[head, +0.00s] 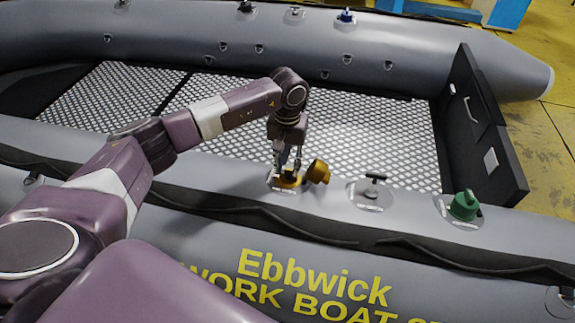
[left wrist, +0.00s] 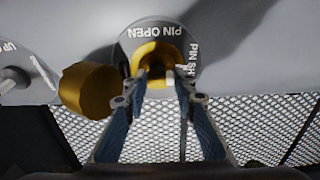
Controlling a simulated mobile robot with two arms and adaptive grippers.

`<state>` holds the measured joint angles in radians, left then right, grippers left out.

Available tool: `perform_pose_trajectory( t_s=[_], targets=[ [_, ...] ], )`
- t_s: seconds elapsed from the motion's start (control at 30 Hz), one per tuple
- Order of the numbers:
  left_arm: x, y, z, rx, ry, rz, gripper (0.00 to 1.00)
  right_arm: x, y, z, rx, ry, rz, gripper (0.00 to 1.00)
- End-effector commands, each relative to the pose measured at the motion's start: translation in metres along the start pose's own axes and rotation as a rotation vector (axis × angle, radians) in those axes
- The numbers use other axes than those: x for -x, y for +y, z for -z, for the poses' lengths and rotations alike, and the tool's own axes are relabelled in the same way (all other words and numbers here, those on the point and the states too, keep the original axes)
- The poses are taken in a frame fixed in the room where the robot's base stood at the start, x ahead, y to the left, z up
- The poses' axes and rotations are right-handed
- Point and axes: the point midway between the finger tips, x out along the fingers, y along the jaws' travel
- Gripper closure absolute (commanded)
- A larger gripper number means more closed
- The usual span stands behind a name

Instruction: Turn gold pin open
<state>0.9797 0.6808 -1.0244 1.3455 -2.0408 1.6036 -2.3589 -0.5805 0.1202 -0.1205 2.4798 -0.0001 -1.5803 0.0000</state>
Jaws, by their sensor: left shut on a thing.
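The gold valve (head: 287,182) sits on the boat's near grey tube, with its gold pin under my left gripper (head: 287,166). In the left wrist view, the gold valve body (left wrist: 150,50) is ringed by a grey plate (left wrist: 125,40) lettered "PIN OPEN" and a partly hidden "PIN SH…". My left gripper (left wrist: 155,95) points down at it, its fingertips shut on the small pin in the middle. The pin is mostly hidden by the fingertips. A gold cap (head: 318,172) stands tilted beside the valve; it also shows in the left wrist view (left wrist: 88,88). My right gripper is not in view.
A dark T-handled valve (head: 374,185) and a green-capped valve (head: 465,205) are on the same tube to the right. The boat's mesh floor (head: 380,130) lies behind, and a black transom board (head: 485,130) stands at right. The far tube (head: 280,45) carries more fittings.

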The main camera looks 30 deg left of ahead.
Motion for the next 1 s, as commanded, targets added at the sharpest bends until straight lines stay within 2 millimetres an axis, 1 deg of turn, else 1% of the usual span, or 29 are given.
perform_pose_trajectory(
  t_s=[0.17, 0.37, 1.0],
  targets=[
    [0.001, 0.000, 0.000, 0.049, 0.001, 0.010, 0.99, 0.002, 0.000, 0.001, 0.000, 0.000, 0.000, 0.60],
    [0.002, 0.001, 0.000, 0.172, 0.001, 0.036, 0.99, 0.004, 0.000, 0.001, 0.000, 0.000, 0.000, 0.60],
    [0.002, 0.004, -0.001, 0.760, 0.001, 0.155, 0.99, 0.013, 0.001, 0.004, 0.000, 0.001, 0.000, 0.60]
  ],
)
